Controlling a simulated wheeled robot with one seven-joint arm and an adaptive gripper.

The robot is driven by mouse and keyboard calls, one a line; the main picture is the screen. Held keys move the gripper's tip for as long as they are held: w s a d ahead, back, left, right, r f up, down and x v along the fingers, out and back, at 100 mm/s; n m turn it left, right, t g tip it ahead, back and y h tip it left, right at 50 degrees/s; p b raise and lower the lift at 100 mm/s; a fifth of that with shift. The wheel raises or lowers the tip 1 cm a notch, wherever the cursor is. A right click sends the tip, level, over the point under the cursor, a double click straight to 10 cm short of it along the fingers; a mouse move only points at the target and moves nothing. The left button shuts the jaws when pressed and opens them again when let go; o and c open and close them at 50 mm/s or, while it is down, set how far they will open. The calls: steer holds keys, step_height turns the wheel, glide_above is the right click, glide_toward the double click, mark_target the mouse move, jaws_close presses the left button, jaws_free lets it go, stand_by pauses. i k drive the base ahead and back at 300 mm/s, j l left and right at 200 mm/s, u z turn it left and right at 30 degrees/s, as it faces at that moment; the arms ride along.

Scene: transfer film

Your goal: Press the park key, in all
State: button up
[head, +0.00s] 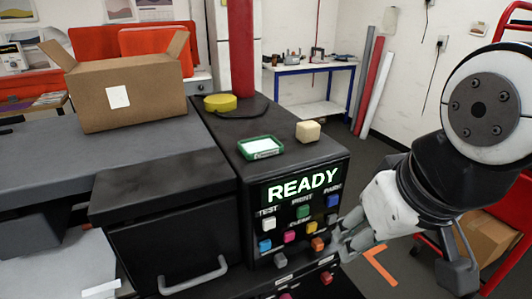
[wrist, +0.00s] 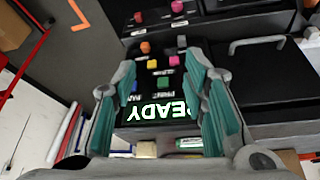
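The park key (head: 333,201) is the blue key at the top right of the dark panel, under a label that reads as PARK. In the wrist view the panel is upside down and the blue park key (wrist: 134,86) shows between my fingers, close to the left one. The display (head: 303,186) reads READY in the head view; the left finger and right finger hide parts of it in the wrist view. My gripper (wrist: 160,62) is open and empty, facing the panel. In the head view my gripper (head: 350,238) is at the panel's lower right, its contact unclear.
Other keys sit close by: green print (head: 303,211), white test (head: 269,223), orange (head: 318,243) and several more. A green-rimmed tray (head: 262,147) and a cream block (head: 308,131) lie on top of the machine. A drawer handle (head: 194,275) sticks out at left.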

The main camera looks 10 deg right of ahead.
mark_target(331, 201)
steer(key=k+j+z, duration=0.1)
steer(key=j+z, duration=0.25)
steer(key=k+j+z, duration=0.15)
steer(key=j+z, duration=0.2)
steer(key=k+z, duration=0.1)
steer(key=z, duration=0.2)
steer(key=k+j+z, duration=0.1)
steer(key=z, duration=0.15)
